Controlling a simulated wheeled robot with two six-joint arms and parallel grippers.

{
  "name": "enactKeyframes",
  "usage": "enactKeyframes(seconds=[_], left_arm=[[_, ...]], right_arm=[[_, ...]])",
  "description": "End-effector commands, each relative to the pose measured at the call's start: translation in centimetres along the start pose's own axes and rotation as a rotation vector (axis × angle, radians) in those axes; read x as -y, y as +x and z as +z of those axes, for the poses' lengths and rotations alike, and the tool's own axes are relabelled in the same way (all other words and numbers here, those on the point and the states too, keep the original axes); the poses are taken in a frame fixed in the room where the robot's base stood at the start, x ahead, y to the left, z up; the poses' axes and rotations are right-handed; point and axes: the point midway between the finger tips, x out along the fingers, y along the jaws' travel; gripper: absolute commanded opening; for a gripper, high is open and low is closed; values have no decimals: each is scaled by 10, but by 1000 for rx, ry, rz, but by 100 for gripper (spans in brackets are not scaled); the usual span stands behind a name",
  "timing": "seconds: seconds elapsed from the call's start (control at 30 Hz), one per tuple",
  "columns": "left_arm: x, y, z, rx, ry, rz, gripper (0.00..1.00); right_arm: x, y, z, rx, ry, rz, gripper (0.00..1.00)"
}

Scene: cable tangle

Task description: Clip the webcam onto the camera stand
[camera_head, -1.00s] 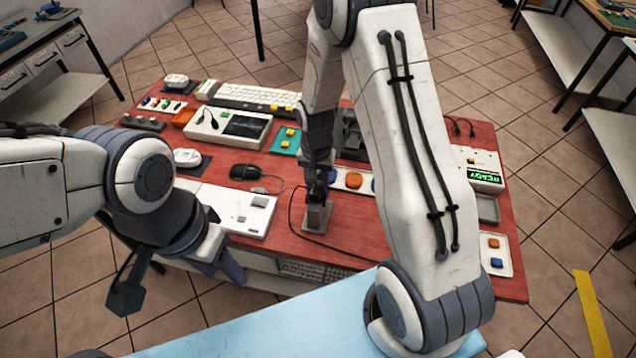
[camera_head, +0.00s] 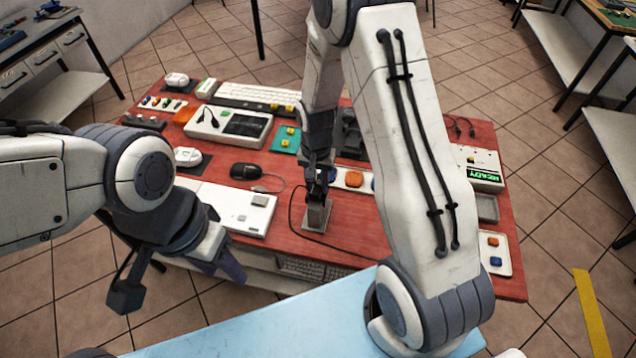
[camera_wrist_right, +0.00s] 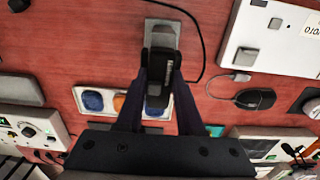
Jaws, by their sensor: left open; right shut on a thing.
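The camera stand (camera_head: 316,217) is a grey block on a flat base plate, upright on the red table near its front edge. It also shows at the top of the right wrist view (camera_wrist_right: 162,34). My right gripper (camera_head: 320,190) points down right above the stand, shut on the small dark webcam (camera_wrist_right: 157,98). The webcam is mostly hidden by the fingers in the head view; whether it is seated on the stand I cannot tell. A black cable (camera_head: 291,212) loops around beside the stand. My left gripper (camera_head: 232,268) is at the table's front edge, empty, partly hidden by its wrist.
A white box (camera_head: 236,208) and a black mouse (camera_head: 247,171) lie left of the stand. A tray with coloured round buttons (camera_head: 353,180) lies just behind it. Keyboards, panels and a device with a green display (camera_head: 480,175) crowd the table. Bare red surface surrounds the stand's front.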

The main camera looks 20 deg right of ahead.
Motion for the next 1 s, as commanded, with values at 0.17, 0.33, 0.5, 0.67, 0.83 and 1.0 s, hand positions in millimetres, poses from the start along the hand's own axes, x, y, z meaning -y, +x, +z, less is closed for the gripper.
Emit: enactKeyframes(seconds=[0.17, 0.33, 0.5, 0.67, 0.83, 1.0], left_arm=[[0, 1, 0, 0, 0, 0, 50], [0, 3, 0, 0, 0, 0, 50], [0, 5, 0, 0, 0, 0, 50], [0, 4, 0, 0, 0, 0, 50], [0, 4, 0, 0, 0, 0, 50], [0, 4, 0, 0, 0, 0, 50]], right_arm=[[0, 2, 0, 0, 0, 0, 0], [0, 4, 0, 0, 0, 0, 0], [0, 7, 0, 0, 0, 0, 0], [0, 6, 0, 0, 0, 0, 56], [0, 6, 0, 0, 0, 0, 72], [0, 6, 0, 0, 0, 0, 72]])
